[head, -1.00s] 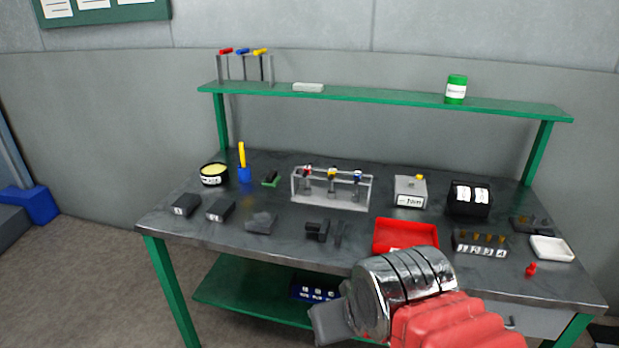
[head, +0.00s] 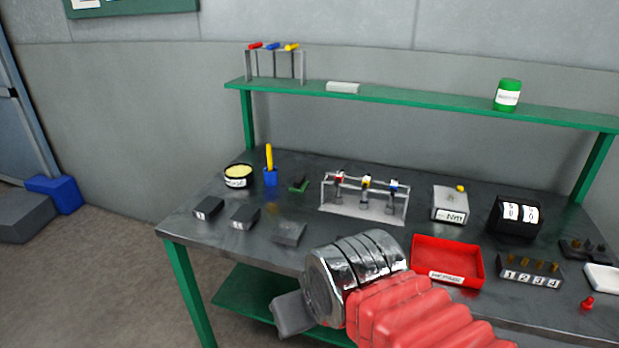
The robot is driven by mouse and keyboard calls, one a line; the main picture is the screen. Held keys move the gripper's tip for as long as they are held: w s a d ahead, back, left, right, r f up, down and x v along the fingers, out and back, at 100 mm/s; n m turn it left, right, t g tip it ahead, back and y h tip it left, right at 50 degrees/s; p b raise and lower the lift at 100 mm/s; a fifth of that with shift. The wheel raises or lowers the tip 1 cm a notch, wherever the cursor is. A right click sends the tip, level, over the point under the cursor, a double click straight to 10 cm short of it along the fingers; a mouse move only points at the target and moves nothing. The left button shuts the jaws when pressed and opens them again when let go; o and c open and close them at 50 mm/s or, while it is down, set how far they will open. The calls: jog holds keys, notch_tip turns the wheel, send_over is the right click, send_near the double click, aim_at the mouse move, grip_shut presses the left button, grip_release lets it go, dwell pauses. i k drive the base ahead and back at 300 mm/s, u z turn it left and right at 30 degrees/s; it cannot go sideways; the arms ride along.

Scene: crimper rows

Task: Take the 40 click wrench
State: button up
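A light metal rack (head: 365,212) stands on the workbench with three upright tools marked red, yellow and blue at their tops. A second rack (head: 275,64) on the shelf carries three tools with red, blue and yellow handles. I cannot read a 40 on any of these tools, so I cannot tell which is the 40 click wrench. My arm's silver and red end crosses the front of the bench. My gripper (head: 292,315) shows only as a grey part at its left. Its fingertips do not show clearly, and nothing held is visible.
The dark workbench (head: 190,225) has a red tray (head: 440,238), a box marked Nm (head: 450,205), a black box with white dials (head: 515,218), and a numbered block (head: 530,272). Several dark blocks lie at the left. The shelf (head: 420,98) overhangs the back.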

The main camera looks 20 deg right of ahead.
aim_at(339, 177)
jog(key=u, duration=0.15)
jog(key=i, duration=1.4)
jog(key=z, duration=0.45)
